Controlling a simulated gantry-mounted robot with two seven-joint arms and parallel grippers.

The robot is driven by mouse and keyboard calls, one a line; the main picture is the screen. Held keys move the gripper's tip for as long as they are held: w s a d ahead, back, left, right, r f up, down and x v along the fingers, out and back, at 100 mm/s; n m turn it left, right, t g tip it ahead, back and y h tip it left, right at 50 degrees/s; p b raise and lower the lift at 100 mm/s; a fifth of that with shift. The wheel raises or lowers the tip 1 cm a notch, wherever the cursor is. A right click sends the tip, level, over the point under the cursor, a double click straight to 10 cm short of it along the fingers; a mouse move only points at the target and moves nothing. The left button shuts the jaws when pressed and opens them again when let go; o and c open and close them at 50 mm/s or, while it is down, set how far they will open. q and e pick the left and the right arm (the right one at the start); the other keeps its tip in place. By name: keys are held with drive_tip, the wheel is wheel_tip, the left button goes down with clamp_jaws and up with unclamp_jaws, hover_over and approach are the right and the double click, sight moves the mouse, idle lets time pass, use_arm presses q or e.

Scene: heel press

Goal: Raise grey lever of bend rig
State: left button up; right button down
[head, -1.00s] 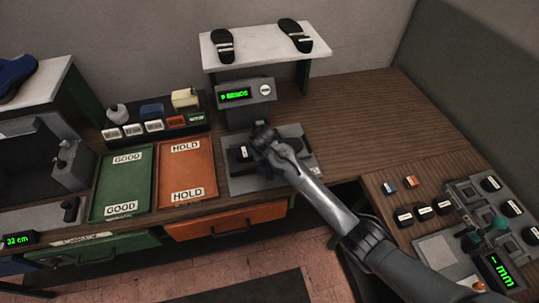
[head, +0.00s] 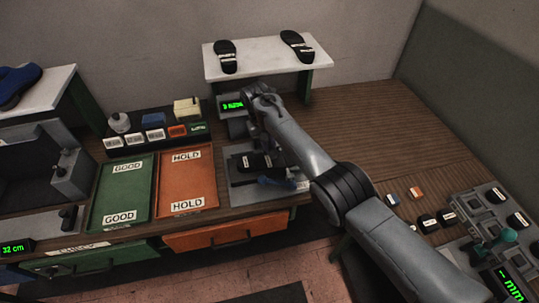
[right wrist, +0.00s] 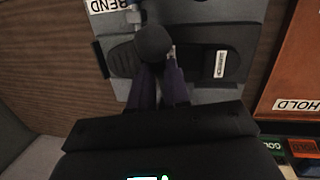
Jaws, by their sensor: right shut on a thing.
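The bend rig (head: 240,195) stands on the bench, right of the orange tray, with a black sandal lying flat on its plate. The sandal (right wrist: 220,65) also shows in the right wrist view, across the rig's plate. The grey lever's dark round knob (right wrist: 153,42) shows there between and just beyond my fingertips. My right gripper (right wrist: 160,75) is shut on the lever below that knob. In the head view my right wrist is raised over the rig's back and partly covers its green display (head: 232,105). My left gripper is not in view.
A blue handle (head: 275,180) lies at the rig's front right. A white shelf (head: 258,65) with two sandals stands close behind my right wrist. The green tray (head: 122,190) and orange tray (head: 185,182) lie empty to the left.

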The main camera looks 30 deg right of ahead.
drive_tip(key=shift+w+r, duration=0.1)
drive_tip(key=shift+r, duration=0.1)
drive_tip(key=c, duration=1.1)
unclamp_jaws()
drive_tip(key=shift+w+d+r, duration=0.1)
drive_tip(key=shift+w, duration=0.05)
